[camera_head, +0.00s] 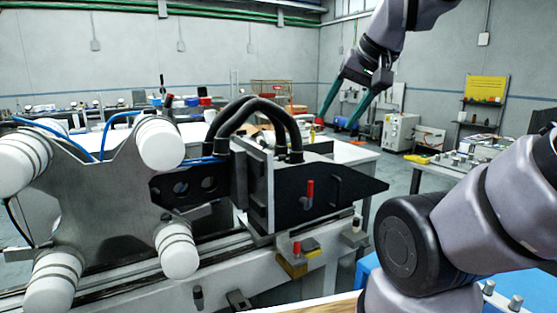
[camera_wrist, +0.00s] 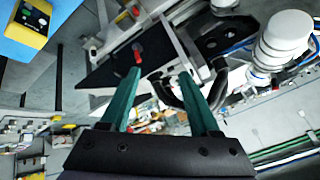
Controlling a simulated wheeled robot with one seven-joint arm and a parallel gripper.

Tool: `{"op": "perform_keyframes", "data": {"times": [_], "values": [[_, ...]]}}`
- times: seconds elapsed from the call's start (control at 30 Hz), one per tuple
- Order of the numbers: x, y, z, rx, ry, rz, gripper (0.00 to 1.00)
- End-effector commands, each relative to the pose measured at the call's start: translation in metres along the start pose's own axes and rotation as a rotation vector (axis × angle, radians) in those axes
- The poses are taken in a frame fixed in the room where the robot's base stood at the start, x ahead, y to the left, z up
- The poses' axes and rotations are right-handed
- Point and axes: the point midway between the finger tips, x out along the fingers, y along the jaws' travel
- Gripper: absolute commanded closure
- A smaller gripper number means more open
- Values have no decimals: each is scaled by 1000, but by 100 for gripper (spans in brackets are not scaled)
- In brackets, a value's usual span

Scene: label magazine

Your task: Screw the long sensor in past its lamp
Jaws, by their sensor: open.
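A slim red-and-black part (camera_head: 309,194), perhaps the long sensor, stands out from the black pointed plate (camera_head: 345,192) of the machine. A second red-topped part (camera_head: 296,250) is lower, by a yellow block. I cannot tell for sure which is the long sensor, and no lit lamp is discernible. In the wrist view a red part (camera_wrist: 138,55) on the black plate (camera_wrist: 115,68) appears just beyond the left fingertip. My gripper (camera_head: 336,122) is open and empty, raised above and right of the plate in the head view; its green fingers also show in the wrist view (camera_wrist: 160,72).
A metal four-armed plate with white rollers (camera_head: 110,205) stands left of the machine. Black hoses (camera_head: 255,115) arch above it. A rail (camera_head: 140,290) runs below. Benches and cabinets stand farther back, and the air around my gripper looks clear.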

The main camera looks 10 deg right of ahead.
Motion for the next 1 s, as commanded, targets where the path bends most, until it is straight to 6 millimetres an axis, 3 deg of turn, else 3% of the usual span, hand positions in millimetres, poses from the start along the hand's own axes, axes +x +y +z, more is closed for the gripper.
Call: {"op": "perform_keyframes", "data": {"times": [0.17,0.27,0.47,0.6,0.8,1.0], "values": [[8,-6,-15,-46,-16,18,38],[24,-16,-38,-126,-43,42,38],[80,-42,-92,-339,-120,80,38],[129,-57,-122,-484,-175,84,38],[184,-71,-145,-624,-228,73,38],[205,-74,-150,-668,-244,65,38]]}}
